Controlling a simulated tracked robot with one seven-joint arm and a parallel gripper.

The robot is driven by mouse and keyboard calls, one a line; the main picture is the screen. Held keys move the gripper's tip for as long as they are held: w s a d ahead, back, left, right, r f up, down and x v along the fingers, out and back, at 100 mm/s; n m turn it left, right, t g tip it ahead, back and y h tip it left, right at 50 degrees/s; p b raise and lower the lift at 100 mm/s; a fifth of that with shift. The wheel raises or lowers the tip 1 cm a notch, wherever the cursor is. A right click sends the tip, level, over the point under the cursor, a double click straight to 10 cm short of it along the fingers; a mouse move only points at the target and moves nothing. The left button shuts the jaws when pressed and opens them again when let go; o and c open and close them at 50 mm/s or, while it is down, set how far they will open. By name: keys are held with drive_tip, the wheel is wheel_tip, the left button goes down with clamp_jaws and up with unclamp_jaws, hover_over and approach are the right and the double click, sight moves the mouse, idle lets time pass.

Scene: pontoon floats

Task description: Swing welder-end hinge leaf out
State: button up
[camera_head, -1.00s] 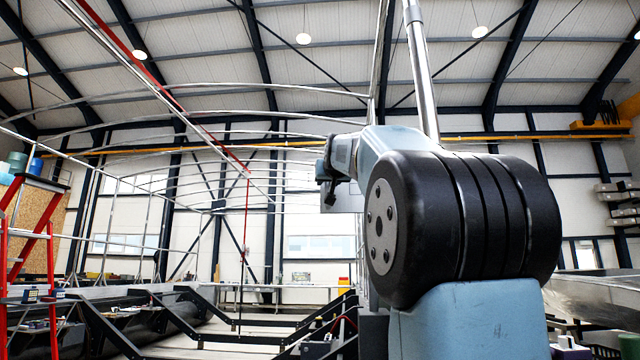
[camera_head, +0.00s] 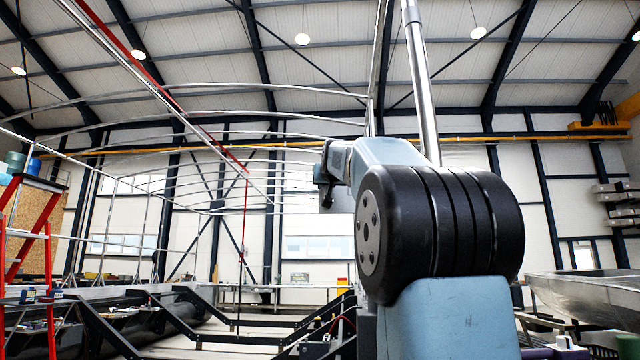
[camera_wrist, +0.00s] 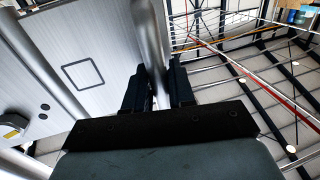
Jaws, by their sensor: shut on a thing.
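My gripper (camera_wrist: 158,88) is in the wrist view with its two dark fingers on either side of a pale metal upright (camera_wrist: 149,42). It is shut on this upright, which appears to be the edge of the hinge leaf. The hinge itself cannot be made out. A wide pale panel (camera_wrist: 112,35) with a dark rectangular outline fills the left of the wrist view, beside the upright. In the head view my gripper (camera_head: 327,187) is small and partly hidden, left of my blue and black arm; the grip does not show clearly there.
Thin metal hoops and rails (camera_head: 190,125) span the left and middle. A red ladder (camera_head: 38,235) stands at the left edge. Dark frames (camera_head: 130,325) lie low at left and centre. A steel trough (camera_head: 590,292) is close at the right.

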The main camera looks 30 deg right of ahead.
clamp_jaws()
drive_tip(key=shift+a, duration=0.1)
